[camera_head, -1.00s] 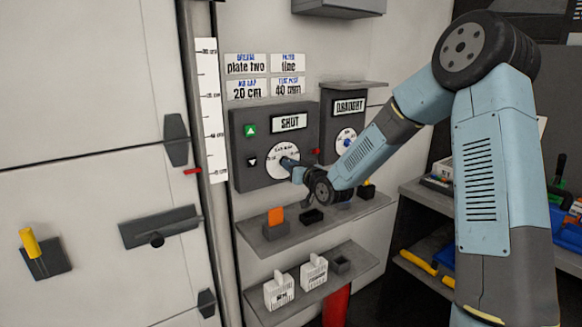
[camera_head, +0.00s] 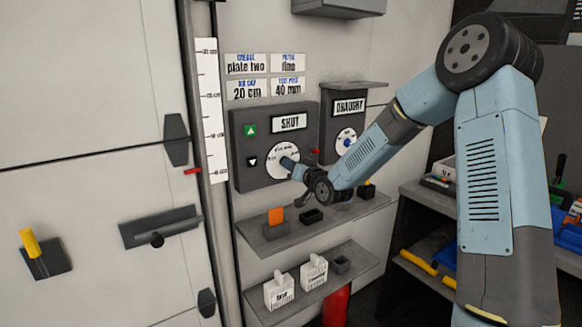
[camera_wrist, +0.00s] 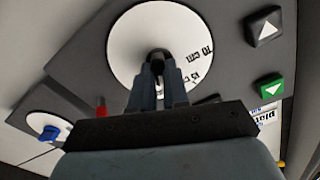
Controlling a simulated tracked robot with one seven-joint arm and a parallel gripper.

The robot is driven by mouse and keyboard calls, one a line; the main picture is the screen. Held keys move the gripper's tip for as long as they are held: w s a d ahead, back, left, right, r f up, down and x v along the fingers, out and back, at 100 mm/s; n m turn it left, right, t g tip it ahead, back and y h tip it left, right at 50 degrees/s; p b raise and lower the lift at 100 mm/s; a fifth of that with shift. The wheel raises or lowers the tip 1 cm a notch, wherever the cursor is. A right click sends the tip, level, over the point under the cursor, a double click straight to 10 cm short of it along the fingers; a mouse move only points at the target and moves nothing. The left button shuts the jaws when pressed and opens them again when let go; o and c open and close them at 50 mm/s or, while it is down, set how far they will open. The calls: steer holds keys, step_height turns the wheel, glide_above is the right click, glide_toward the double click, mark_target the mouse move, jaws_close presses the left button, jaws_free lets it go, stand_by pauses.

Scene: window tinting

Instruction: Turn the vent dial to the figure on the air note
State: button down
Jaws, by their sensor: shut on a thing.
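The dial I hold is a white disc (camera_head: 279,172) on the grey panel marked SHUT; it fills the top of the wrist view (camera_wrist: 128,45). Its printed figures include what looks like 10 cm and a partly hidden one below it. My gripper (camera_wrist: 157,62) is shut on the dark knob at the disc's centre, and in the head view my gripper (camera_head: 290,164) covers part of the disc. The air note (camera_head: 247,90), a white card above the panel, reads 20 cm; its small heading is blurred. Which figure the dial points to is unclear.
A green up button (camera_head: 250,130) and a black down button (camera_head: 252,161) sit left of the dial. A shelf (camera_head: 350,211) with small trays is below.

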steer(key=c, duration=1.1)
jaws_free()
steer(key=shift+f, duration=0.1)
steer(key=v, duration=1.3)
steer(key=shift+s+d, duration=0.3)
steer(key=s+d+r+g+h, duration=0.4)
steer(key=s+d+r+h, duration=0.2)
steer(key=s+d+h, duration=0.5)
steer(key=s+d+r+g, duration=0.1)
steer(key=s, duration=0.6)
steer(key=s+d+r+m+g, duration=0.1)
steer(key=s+d+g, duration=0.1)
steer(key=s, duration=0.6)
steer(key=s+d+r+m+g+y, duration=0.1)
steer(key=s+d+r+g, duration=0.1)
steer(key=s, duration=0.5)
steer(key=shift+s+d, duration=0.1)
steer(key=shift+s, duration=0.1)
